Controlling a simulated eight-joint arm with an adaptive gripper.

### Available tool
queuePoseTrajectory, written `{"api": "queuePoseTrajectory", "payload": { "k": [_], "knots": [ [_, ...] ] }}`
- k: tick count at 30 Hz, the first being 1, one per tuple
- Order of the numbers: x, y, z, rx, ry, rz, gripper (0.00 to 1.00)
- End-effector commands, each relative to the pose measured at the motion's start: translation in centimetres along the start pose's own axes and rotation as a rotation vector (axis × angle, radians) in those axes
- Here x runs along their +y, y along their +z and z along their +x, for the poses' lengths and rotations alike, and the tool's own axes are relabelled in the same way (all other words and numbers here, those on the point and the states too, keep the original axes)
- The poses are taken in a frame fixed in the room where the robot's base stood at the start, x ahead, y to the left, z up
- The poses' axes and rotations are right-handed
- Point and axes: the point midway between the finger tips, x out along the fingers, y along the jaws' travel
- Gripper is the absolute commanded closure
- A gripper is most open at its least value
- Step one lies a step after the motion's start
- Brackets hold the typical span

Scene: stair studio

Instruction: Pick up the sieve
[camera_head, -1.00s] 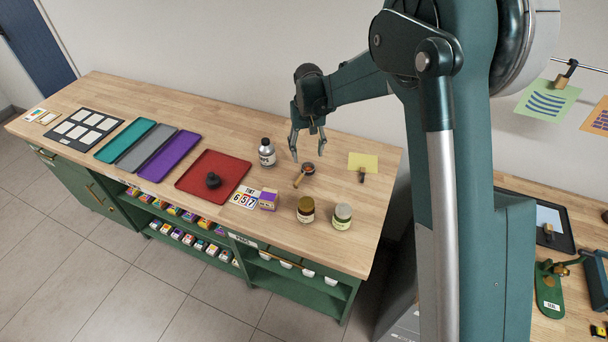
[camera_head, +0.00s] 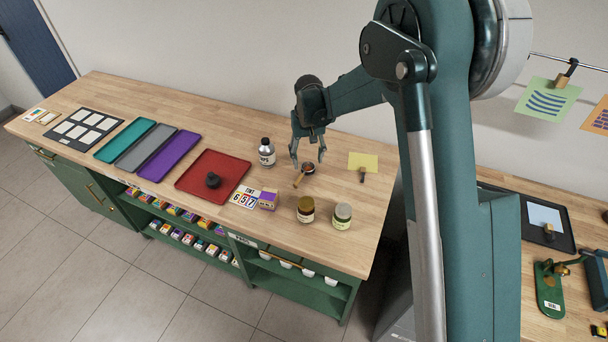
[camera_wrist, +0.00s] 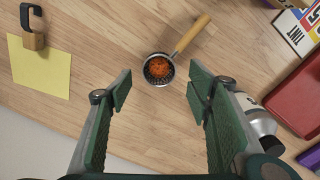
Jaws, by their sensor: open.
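The sieve (camera_head: 304,174) lies on the wooden worktop, a small round metal bowl with a wooden handle. In the wrist view the sieve (camera_wrist: 158,70) has orange-red stuff in its bowl, and its handle points up and to the right. My gripper (camera_head: 308,162) is open and empty, close above the sieve's bowl end. In the wrist view my gripper's fingers (camera_wrist: 160,95) stand wide apart, with the bowl just beyond the tips and between their lines. I see no touch between them.
A white bottle (camera_head: 267,153) stands left of the sieve. Two jars, one brown-lidded (camera_head: 306,210) and one pale-lidded (camera_head: 342,216), stand in front. A yellow note (camera_head: 363,161) with a small clip-like object (camera_head: 362,176) lies to the right. A red tray (camera_head: 212,178) is further left.

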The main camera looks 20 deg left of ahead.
Motion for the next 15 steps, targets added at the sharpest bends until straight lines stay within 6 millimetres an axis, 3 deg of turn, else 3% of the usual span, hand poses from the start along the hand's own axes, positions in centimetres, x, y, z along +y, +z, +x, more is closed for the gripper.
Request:
{"api": "queuePoseTrajectory", "payload": {
  "k": [7,15],
  "knots": [
    [0.1,-0.1,2.9,0.000,0.000,0.000,0.50],
    [0.1,-0.1,3.8,0.000,0.000,0.000,0.50]
  ]
}}
